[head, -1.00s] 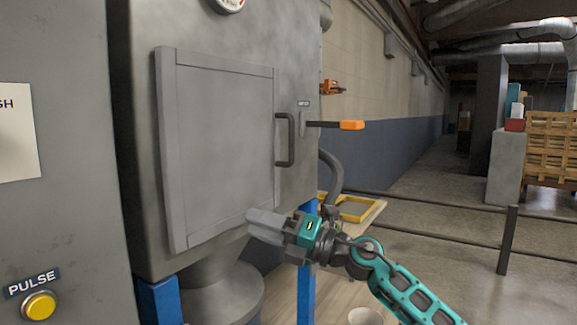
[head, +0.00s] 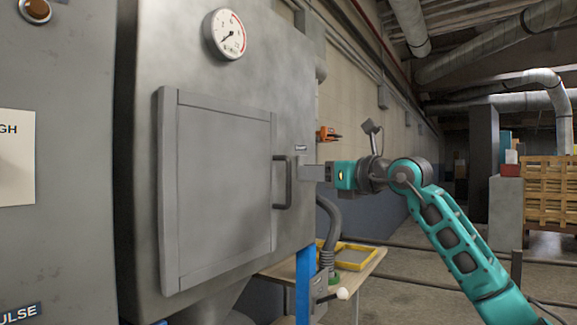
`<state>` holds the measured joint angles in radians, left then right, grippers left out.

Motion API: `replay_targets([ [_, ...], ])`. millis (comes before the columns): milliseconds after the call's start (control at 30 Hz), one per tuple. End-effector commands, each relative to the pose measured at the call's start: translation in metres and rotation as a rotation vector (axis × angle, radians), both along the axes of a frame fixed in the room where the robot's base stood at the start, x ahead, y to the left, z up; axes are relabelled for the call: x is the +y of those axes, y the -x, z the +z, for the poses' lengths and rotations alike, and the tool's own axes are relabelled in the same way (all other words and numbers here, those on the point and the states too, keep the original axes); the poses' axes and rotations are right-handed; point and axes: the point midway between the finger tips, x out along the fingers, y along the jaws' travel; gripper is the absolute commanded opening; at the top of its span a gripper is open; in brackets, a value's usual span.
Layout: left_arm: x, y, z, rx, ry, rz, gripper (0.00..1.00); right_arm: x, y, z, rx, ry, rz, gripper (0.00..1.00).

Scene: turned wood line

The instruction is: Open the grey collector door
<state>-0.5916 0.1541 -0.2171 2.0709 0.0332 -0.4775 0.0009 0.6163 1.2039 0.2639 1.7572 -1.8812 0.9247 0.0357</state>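The grey collector door (head: 220,185) is a framed panel on the front of the grey collector housing. It lies flat in its frame and looks shut. Its dark bar handle (head: 282,183) is on the door's right edge. My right gripper (head: 308,172) is just right of this handle, below a small label, with its fingers pointing left toward the housing. My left gripper is not in view.
A pressure gauge (head: 225,34) sits above the door. A grey cabinet (head: 60,190) stands close on the left. A table with a yellow-framed tray (head: 352,256) is below my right arm. A wooden crate stack (head: 550,190) stands at the right.

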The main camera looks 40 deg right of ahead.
Motion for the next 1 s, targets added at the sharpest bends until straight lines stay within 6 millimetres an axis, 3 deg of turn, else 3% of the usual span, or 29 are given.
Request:
replay_targets([
  [300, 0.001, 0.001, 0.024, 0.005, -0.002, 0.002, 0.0, 0.005, -0.051, 0.004, -0.003, -0.003, 0.003, 0.35],
  [500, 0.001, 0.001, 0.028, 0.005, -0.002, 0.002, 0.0, 0.006, -0.072, 0.001, -0.001, -0.002, 0.002, 0.35],
  [867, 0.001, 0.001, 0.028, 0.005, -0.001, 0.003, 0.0, 0.007, -0.077, -0.001, 0.0, 0.0, 0.001, 0.35],
  [1000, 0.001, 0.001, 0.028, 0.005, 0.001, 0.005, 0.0, 0.007, -0.077, -0.001, 0.0, 0.0, 0.001, 0.23],
])
